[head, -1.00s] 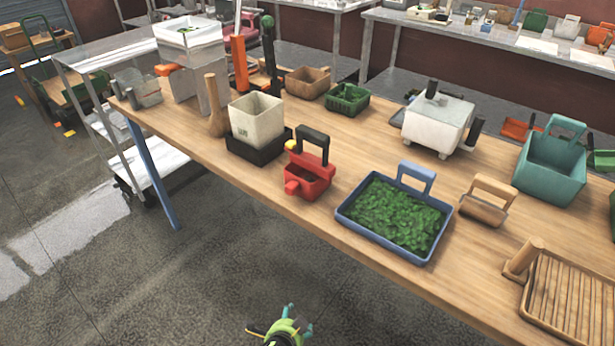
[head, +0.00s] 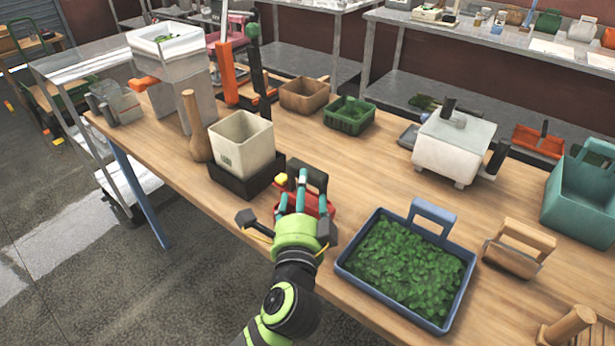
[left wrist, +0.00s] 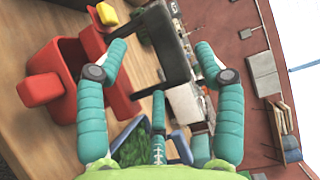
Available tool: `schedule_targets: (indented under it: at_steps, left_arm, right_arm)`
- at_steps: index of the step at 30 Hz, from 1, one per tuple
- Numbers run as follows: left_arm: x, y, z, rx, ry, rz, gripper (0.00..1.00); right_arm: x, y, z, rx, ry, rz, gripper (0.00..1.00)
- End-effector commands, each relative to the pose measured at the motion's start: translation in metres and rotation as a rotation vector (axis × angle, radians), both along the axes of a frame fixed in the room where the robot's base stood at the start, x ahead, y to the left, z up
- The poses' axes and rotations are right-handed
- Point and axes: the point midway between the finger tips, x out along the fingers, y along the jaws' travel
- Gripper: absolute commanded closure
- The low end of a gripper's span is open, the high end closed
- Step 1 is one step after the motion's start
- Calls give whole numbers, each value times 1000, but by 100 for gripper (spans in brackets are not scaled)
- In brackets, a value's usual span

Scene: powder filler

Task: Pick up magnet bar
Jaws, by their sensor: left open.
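No thing in view is plainly recognisable as a magnet bar. Nearest my left gripper (head: 300,190) is a red box-like tool (left wrist: 65,85) with a black loop handle (left wrist: 165,45) and a yellow knob (head: 281,179), at the table's front edge. In the head view my gripper covers most of this tool. In the left wrist view my teal fingers are spread, with the black handle between them and beyond. I cannot tell whether they touch it. My right gripper is not in view.
A white bin (head: 243,145) on a black base (head: 233,180) stands just left of the red tool. A blue tray (head: 350,277) of green leaves is close on the right. A wooden-handled scoop (head: 517,250) and a white machine (head: 450,150) stand farther right.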

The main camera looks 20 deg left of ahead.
Motion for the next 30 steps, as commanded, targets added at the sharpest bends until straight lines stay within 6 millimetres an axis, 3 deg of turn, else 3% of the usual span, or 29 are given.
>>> schedule_targets:
  at_steps: [6,10,15,23,28,30]
  left_arm:
    - [24,5,3,2,0,1,31]
    - [44,9,3,2,0,1,31]
    - [62,13,0,1,0,-1,31]
    - [64,14,-2,-2,0,-1,31]
    - [64,14,-2,-1,1,-1,95]
    - [64,14,-2,-1,1,-1,100]
  right_arm:
    - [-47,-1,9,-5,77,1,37]
    - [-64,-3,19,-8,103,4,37]
    - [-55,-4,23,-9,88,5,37]
    - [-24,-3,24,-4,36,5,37]
    - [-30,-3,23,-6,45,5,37]
    - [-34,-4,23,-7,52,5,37]
